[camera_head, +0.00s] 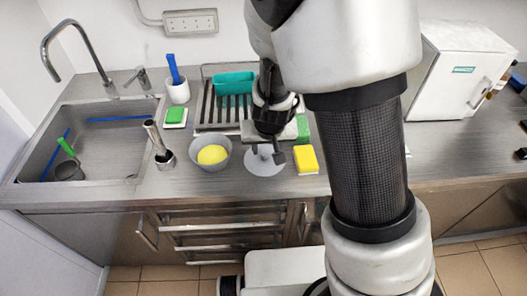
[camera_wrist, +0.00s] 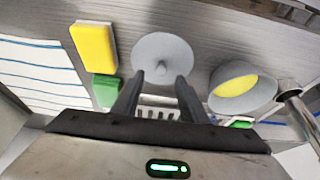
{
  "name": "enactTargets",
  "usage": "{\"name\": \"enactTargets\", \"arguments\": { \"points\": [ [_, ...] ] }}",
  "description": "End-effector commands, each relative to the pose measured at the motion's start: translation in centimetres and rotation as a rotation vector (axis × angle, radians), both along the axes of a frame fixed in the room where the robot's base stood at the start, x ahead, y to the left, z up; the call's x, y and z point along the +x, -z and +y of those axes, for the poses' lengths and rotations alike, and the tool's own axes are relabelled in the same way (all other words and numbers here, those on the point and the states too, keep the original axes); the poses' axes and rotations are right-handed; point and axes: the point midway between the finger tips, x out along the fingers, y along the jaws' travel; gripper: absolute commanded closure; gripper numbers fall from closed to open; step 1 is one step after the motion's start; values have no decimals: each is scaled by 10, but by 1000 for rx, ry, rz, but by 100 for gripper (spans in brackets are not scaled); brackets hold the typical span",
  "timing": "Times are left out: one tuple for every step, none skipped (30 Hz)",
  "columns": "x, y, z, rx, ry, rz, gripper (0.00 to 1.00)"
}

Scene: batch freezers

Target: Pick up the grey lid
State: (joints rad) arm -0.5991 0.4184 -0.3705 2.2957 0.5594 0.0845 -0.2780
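The grey lid (camera_head: 263,163) is a flat round disc with a small knob, lying on the counter between the grey bowl and the yellow sponge. In the wrist view the grey lid (camera_wrist: 161,55) lies just beyond my fingertips, its knob near the gap between them. My gripper (camera_wrist: 155,85) is open and empty, its two dark fingers apart. In the head view my gripper (camera_head: 266,150) is over the lid; part of the lid is hidden behind it. I cannot tell whether the fingers touch the knob.
A grey bowl (camera_head: 225,151) with a yellow thing inside stands left of the lid. A yellow sponge (camera_head: 306,160) lies close on the right, with a green block (camera_head: 302,128) behind it. A dish rack (camera_head: 210,112) stands behind, and a sink (camera_head: 105,150) is at left.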

Motion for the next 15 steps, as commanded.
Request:
{"name": "enactTargets", "arguments": {
  "points": [
    [1,4,-1,-1,1,0,60],
    [2,4,0,0,1,0,60],
    [2,6,0,0,0,1,60],
    [3,9,0,0,-1,1,60],
    [4,12,0,0,0,2,60],
    [7,17,0,0,2,3,60],
    [9,22,1,0,2,2,60],
    [11,26,1,-1,1,2,60],
    [14,32,1,-1,3,2,60],
    [16,36,2,0,3,2,60],
    [17,40,2,0,2,3,60],
    [19,45,2,-1,1,2,60],
    [21,47,3,0,0,2,60],
    [22,49,3,0,1,1,60],
    [23,51,3,-1,1,1,60]
  ]
}}
